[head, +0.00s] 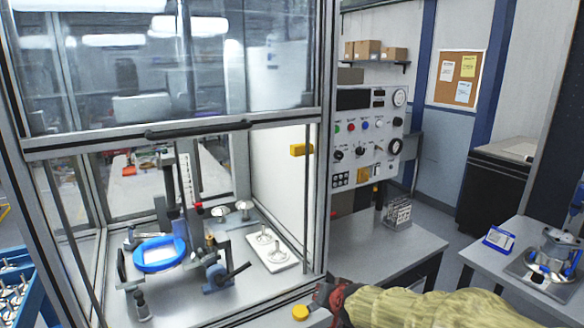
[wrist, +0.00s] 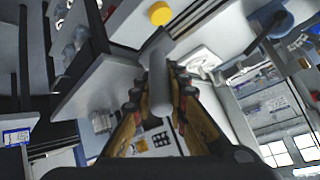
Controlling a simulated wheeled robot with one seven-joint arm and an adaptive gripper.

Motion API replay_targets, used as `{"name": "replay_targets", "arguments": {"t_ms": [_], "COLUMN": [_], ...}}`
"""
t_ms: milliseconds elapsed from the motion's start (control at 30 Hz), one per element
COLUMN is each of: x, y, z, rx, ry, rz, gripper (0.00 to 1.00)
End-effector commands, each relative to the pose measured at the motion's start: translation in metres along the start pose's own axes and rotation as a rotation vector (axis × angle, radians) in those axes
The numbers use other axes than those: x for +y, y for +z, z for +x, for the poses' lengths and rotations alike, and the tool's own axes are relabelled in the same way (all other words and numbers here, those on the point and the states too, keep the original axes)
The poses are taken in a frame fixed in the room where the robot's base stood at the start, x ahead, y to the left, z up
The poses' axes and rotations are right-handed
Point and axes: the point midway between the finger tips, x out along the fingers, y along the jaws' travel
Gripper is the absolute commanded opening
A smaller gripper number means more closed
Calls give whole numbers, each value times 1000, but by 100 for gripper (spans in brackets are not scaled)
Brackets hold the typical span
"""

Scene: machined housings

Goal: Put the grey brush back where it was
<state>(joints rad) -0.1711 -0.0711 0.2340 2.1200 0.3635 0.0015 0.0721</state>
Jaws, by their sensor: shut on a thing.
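In the wrist view a plain grey rounded bar, which looks like the grey brush (wrist: 158,75), stands between the two fingers of my gripper (wrist: 158,95). The fingers are closed on its sides. I cannot make out bristles. In the head view my gripper (head: 326,294) is at the bottom centre, just outside the right front post of the glazed enclosure, with my arm in a yellowish sleeve behind it. The brush cannot be made out there. I cannot tell which spot the brush came from.
A yellow round cap (head: 300,312) is close beside my gripper; it also shows in the wrist view (wrist: 160,13). The enclosure (head: 150,138) has its sash raised; inside are a blue ring (head: 160,266) and a white plate (head: 266,262). A bench with a wire rack (head: 398,213) stands beyond.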

Motion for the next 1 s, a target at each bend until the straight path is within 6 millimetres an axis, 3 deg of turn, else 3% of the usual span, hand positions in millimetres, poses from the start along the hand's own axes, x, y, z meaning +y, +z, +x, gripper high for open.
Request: {"name": "replay_targets", "arguments": {"t_ms": [300,467,1000], "x": [19,40,170], "y": [2,2,1], "z": [4,6,23], "rx": [12,30,132], "ry": [33,70,293], "rz": [26,64,273], "gripper": [0,0,0]}}
